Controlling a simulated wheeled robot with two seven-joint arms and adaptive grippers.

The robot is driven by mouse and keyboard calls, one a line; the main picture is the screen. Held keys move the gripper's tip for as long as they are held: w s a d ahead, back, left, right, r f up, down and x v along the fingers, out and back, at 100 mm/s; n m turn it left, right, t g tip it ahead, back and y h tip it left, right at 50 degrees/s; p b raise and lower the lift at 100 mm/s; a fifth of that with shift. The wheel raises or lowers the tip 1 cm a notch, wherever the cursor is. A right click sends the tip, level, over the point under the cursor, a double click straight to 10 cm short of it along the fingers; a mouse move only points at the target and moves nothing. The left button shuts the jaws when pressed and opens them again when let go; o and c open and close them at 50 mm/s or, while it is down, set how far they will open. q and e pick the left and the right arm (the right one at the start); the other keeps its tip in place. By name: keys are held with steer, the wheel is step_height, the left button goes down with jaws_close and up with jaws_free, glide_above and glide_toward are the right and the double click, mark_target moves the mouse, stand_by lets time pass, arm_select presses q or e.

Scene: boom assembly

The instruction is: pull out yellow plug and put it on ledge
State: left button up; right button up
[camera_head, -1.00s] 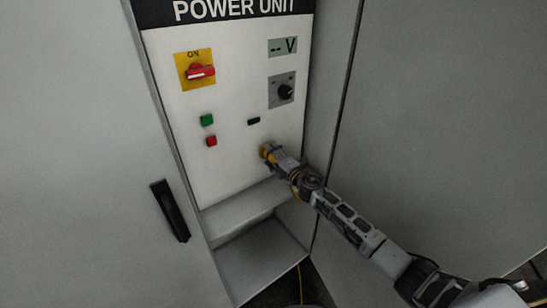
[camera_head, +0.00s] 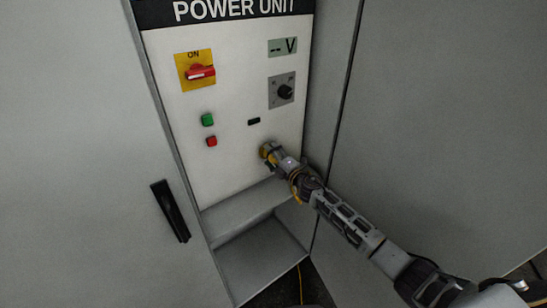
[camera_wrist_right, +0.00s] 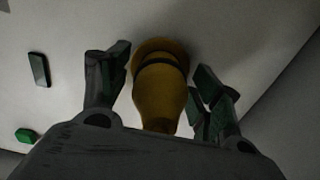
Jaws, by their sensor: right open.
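The yellow plug (camera_wrist_right: 159,90) sits at the panel in the middle of the right wrist view, upright in the picture. In the head view its yellow body (camera_head: 267,151) shows at the panel's lower right, partly covered by my right gripper (camera_head: 272,157). My right gripper (camera_wrist_right: 162,75) is open, with one finger on each side of the plug. A gap shows between the plug and each fingertip. The ledge (camera_head: 236,212) is the grey shelf below the panel in the head view. My left gripper is in neither view.
The white power unit panel (camera_head: 230,140) carries a red switch (camera_head: 200,72), a dial (camera_head: 285,91), and green (camera_head: 207,120) and red (camera_head: 211,141) buttons. A grey door with a black handle (camera_head: 170,210) stands at left. A grey wall (camera_head: 450,130) stands at right.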

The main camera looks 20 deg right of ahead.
steer(key=c, duration=1.4)
steer(key=shift+s, duration=0.15)
steer(key=shift+s+d, duration=0.2)
steer(key=shift+s, duration=0.15)
steer(key=shift+p+v, duration=0.4)
steer(key=shift+v, duration=2.05)
